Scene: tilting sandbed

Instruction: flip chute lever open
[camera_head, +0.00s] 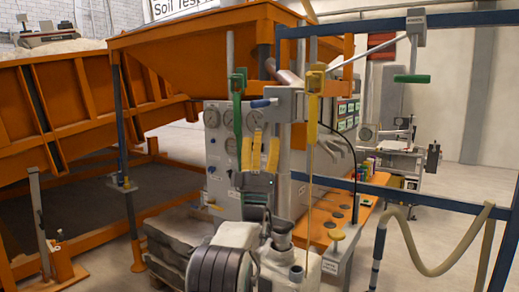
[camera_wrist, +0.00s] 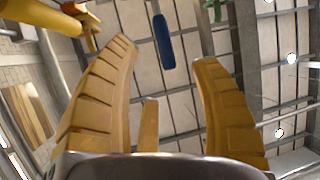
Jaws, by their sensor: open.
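My gripper (camera_head: 266,140) is open and empty, its yellow fingers pointing up in front of the gauge panel. In the wrist view its two fingers (camera_wrist: 165,55) stand wide apart. A short blue handle (camera_head: 263,103) sits just above the fingertips in the head view; in the wrist view the blue handle (camera_wrist: 163,42) appears between the tips, with no contact visible. A green handle (camera_head: 238,105) hangs to its left and a yellow handle (camera_head: 312,105) to its right. Another lever with a green grip (camera_head: 412,78) hangs at upper right. I cannot tell which is the chute lever.
The orange hopper (camera_head: 200,45) and sandbed (camera_head: 70,95) fill the left and top. A gauge panel (camera_head: 222,150) stands behind my gripper. A blue frame (camera_head: 400,22) spans the right, with a beige hose (camera_head: 430,262) below. An orange bench (camera_head: 335,215) is right of my arm.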

